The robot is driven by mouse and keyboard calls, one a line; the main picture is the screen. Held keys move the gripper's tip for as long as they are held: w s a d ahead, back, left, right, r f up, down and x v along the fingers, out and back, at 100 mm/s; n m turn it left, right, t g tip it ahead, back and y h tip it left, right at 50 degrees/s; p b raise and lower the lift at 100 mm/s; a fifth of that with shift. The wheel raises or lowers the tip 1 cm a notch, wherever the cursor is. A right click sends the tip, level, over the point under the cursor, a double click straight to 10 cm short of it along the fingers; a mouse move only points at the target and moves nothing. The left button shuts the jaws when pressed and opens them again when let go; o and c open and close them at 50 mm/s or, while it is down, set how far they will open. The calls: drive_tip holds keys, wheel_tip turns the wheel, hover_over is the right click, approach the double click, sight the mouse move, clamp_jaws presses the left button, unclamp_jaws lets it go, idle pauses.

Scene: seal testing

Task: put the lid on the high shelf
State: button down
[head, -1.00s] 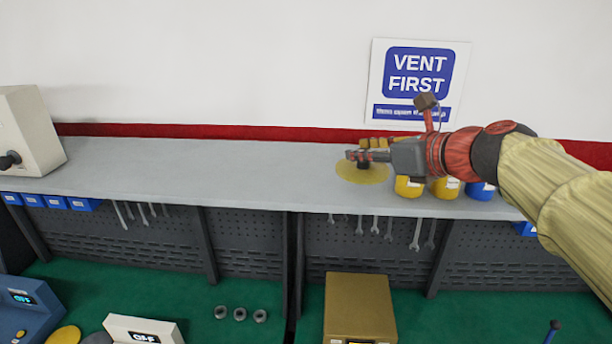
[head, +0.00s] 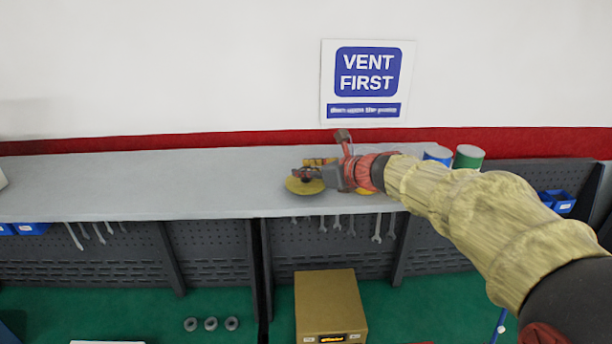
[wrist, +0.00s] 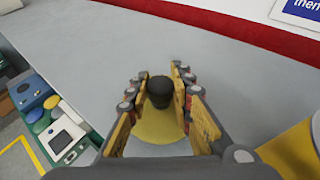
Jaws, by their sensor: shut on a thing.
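The lid is a yellow disc (head: 301,188) with a dark knob. It is over the grey high shelf (head: 130,185), near the front edge in the head view. My gripper (head: 312,174) is shut on the lid's knob. In the wrist view the knob (wrist: 160,90) is between the two fingers and the yellow disc (wrist: 160,128) lies below them. The lid looks about level. I cannot tell whether its underside touches the shelf or is slightly above it.
A blue can (head: 438,154) and a green can (head: 468,157) stand on the shelf beyond my arm. A yellow can (wrist: 295,155) is right of my gripper in the wrist view. The shelf left of the lid is clear. Wrenches (head: 377,229) hang below the front edge.

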drive_tip(key=shift+f, duration=0.8)
drive_tip(key=shift+f, duration=0.2)
drive_tip(key=c, duration=1.6)
unclamp_jaws()
drive_tip(key=shift+r, duration=0.1)
